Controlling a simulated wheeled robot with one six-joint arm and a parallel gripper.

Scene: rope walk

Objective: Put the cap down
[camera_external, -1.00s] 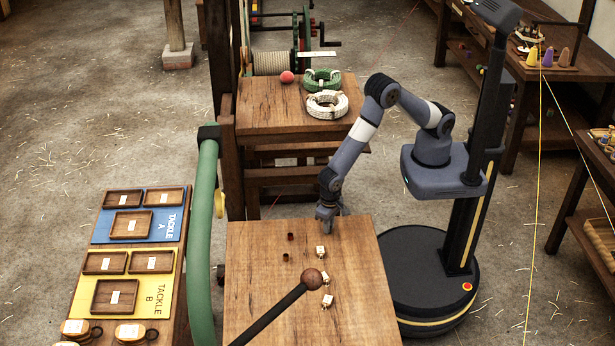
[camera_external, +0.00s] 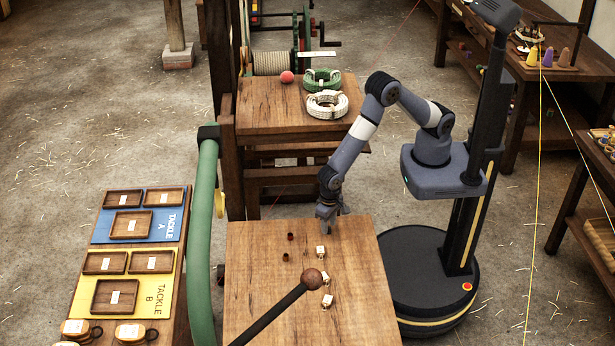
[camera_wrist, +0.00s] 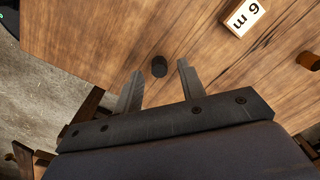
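My gripper (camera_external: 329,228) is low over the near tabletop, at its far edge. In the wrist view its two fingers (camera_wrist: 158,76) stand apart with a gap between them. A small dark round cap (camera_wrist: 159,67) is in that gap, near the fingertips and apart from both fingers. It appears to stand on the wood. Two other small dark brown pieces (camera_external: 290,236) stand to the left of the gripper; one brown piece (camera_wrist: 308,60) shows at the wrist view's right edge.
A white labelled block (camera_external: 321,252) stands close to the gripper; its face reads "6 m" in the wrist view (camera_wrist: 242,18). More blocks (camera_external: 327,301) stand nearer the camera. A dark rod with a brown ball (camera_external: 313,278) crosses above the table (camera_external: 255,285). Tackle trays (camera_external: 130,225) are at left.

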